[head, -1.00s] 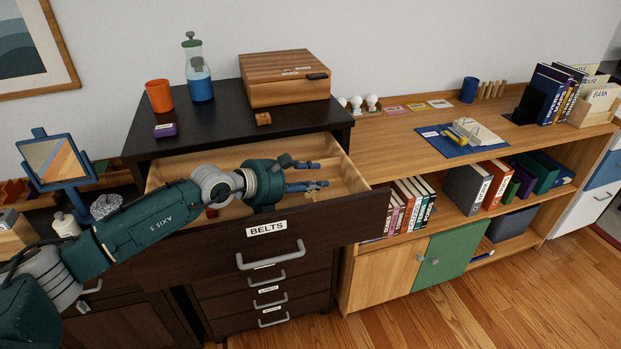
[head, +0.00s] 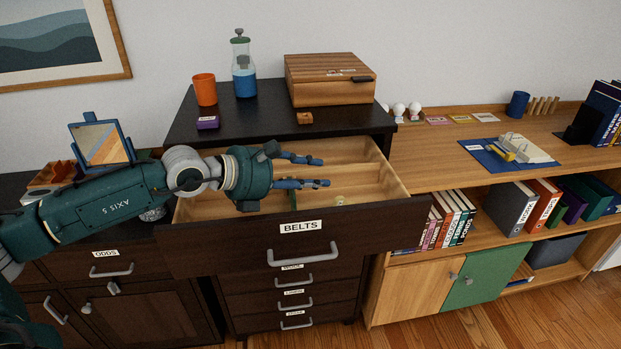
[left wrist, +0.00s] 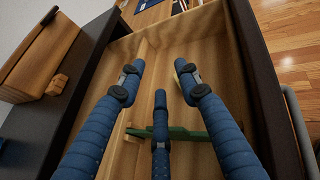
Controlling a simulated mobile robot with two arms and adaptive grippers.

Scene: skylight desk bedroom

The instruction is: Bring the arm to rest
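My left gripper (head: 325,172) reaches in from the left over the open belts drawer (head: 372,221) of the dark dresser. Its blue fingers are spread apart and hold nothing. In the left wrist view the open fingers (left wrist: 160,85) hang over the wooden drawer inside. A green item (left wrist: 185,134) lies in the drawer under the fingers, partly hidden by them. A small yellowish thing (head: 339,199) also lies in the drawer. My right gripper is not in view.
A wooden box (head: 330,82), an orange cup (head: 204,89) and a bottle with blue liquid (head: 244,75) stand on the dresser top. A mirror (head: 101,143) stands at left. A low bookcase (head: 450,160) is at right. The drawer front juts out below my arm.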

